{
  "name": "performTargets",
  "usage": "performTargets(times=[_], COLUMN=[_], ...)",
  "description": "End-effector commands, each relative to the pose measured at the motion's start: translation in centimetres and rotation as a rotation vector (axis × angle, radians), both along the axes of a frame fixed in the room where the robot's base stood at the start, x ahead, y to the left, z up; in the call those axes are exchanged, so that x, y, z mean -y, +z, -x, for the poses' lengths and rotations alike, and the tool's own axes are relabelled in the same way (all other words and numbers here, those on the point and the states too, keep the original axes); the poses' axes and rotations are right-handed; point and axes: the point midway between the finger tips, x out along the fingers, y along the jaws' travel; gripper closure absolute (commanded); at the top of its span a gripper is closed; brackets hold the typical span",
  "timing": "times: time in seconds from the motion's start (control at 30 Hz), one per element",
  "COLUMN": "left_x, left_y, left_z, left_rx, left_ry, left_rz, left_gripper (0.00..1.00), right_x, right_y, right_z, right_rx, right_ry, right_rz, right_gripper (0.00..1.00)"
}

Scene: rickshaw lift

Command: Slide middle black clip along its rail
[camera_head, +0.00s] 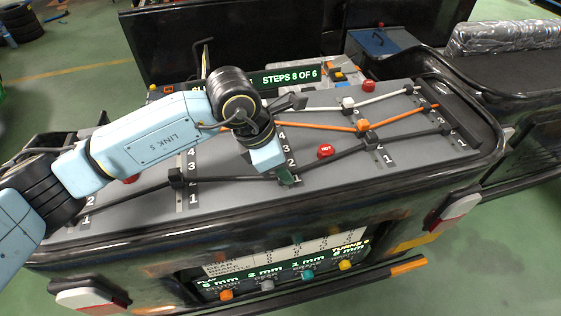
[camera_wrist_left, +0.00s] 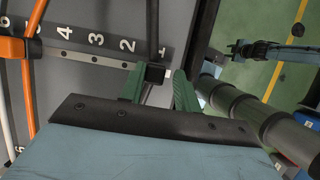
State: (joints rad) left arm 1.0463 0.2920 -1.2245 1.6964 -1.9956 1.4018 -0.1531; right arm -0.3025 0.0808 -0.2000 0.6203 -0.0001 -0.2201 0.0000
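My left gripper (camera_head: 288,178) is over the middle numbered rail (camera_head: 281,137), at its near end by the low numbers. In the left wrist view, the middle black clip (camera_wrist_left: 155,72) sits on the black cable beside the 1 and 2 marks. The two green fingertips (camera_wrist_left: 160,88) are spread, with the clip between them at the tips. The left finger is close to the clip and the right finger stands a little apart; contact cannot be told. In the head view the gripper mostly hides this clip. A blue and dark arm part (camera_wrist_left: 270,50), seemingly my right arm, shows small in the wrist view.
Another black clip (camera_head: 176,178) sits on the rail to the left, and one (camera_head: 372,140) to the right. An orange clip (camera_head: 362,125) and white clip (camera_head: 348,102) are farther back. A dark raised rim (camera_head: 300,212) edges the panel.

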Motion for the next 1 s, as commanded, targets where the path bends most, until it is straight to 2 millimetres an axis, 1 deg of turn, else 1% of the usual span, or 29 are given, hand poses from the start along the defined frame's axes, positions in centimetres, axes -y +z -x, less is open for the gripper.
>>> performTargets(times=[0.3,0.37,0.47,0.57,0.8,0.9,1.0], left_x=[0.0,-0.1,-0.5,-1.2,-3.3,-4.0,-4.5], left_y=[0.0,0.3,1.2,2.8,7.9,9.7,11.1], left_z=[-0.1,-0.1,-0.1,0.0,0.4,0.5,0.6], left_rx=[0.001,0.002,0.004,0.007,0.006,0.004,0.003], left_ry=[0.000,0.002,0.002,0.000,0.000,0.001,0.000], left_rz=[0.000,0.001,0.001,0.001,0.000,0.000,0.001], left_gripper=[0.69,0.69,0.69,0.69,0.69,0.69,0.69], right_x=[-0.1,-0.1,-0.1,-0.1,-0.1,-0.1,-0.1], right_y=[0.0,0.0,-0.2,-0.3,-0.8,-1.0,-1.1], right_z=[0.0,0.0,0.0,0.0,-0.1,-0.1,-0.2], right_rx=[-0.001,0.000,0.000,0.000,0.001,0.002,0.002], right_ry=[0.000,0.000,0.000,0.000,0.000,0.000,-0.001], right_rz=[-0.001,-0.001,-0.001,-0.001,-0.001,-0.001,-0.001], right_gripper=[0.64,0.64,0.64,0.64,0.64,0.64,0.64])
